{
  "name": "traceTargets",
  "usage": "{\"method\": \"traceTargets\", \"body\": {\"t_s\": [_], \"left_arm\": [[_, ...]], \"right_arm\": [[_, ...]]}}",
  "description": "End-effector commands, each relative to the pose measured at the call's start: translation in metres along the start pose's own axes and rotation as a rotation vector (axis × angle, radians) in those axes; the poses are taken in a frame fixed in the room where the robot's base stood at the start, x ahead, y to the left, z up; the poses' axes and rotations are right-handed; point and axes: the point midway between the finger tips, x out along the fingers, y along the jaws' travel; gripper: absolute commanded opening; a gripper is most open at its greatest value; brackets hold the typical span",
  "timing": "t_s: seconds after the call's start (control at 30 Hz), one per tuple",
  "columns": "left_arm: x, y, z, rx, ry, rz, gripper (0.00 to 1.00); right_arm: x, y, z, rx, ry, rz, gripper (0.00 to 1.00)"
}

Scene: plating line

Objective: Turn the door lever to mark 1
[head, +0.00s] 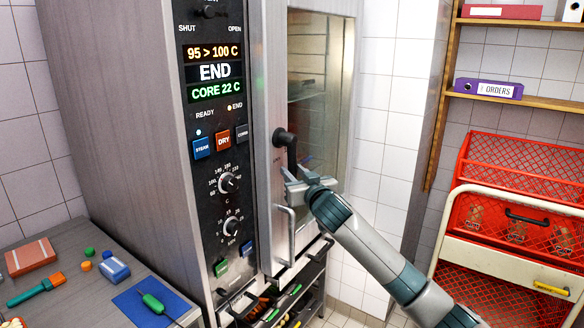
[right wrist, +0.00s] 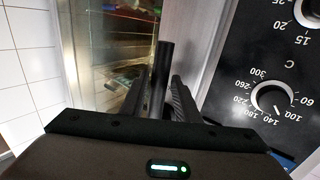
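The black door lever (head: 291,152) is on the oven door's left edge, its round hub at the top and its bar hanging roughly straight down. My right gripper (head: 297,180) is at the lower end of the bar, in front of the door. In the right wrist view the lever (right wrist: 162,72) stands between my two fingers (right wrist: 157,100), which are apart with the bar closer to the right finger. Firm contact on both sides does not show. Small lettering beside the lever is too small to read; mark 1 cannot be made out. My left gripper is out of view.
The oven's control panel (head: 213,110) with knobs and buttons is left of the lever. A vertical metal handle (head: 284,236) is below it. A worktop (head: 75,262) with tools is at lower left; a red crate rack (head: 500,222) stands right. White wall tiles lie behind.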

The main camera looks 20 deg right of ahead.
Motion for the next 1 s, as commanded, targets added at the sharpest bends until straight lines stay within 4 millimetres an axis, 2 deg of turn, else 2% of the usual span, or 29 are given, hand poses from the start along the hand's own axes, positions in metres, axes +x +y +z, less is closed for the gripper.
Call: {"method": "traceTargets", "body": {"t_s": [0.2, 0.57, 0.6, 0.7, 1.0], "left_arm": [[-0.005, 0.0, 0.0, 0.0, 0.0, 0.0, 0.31], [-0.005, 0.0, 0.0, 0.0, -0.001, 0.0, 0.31], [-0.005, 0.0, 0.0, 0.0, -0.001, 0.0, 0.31], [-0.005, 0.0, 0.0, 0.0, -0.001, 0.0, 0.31], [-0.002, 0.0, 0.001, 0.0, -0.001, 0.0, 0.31]], "right_arm": [[0.013, 0.001, 0.0, -0.001, 0.0, 0.001, 0.29], [0.015, 0.0, 0.0, -0.001, 0.0, 0.0, 0.29], [0.015, 0.0, 0.0, -0.001, 0.0, 0.0, 0.19], [0.015, 0.0, 0.0, -0.001, 0.0, 0.0, 0.0], [0.015, 0.001, 0.002, -0.011, 0.007, 0.001, 0.0]]}}
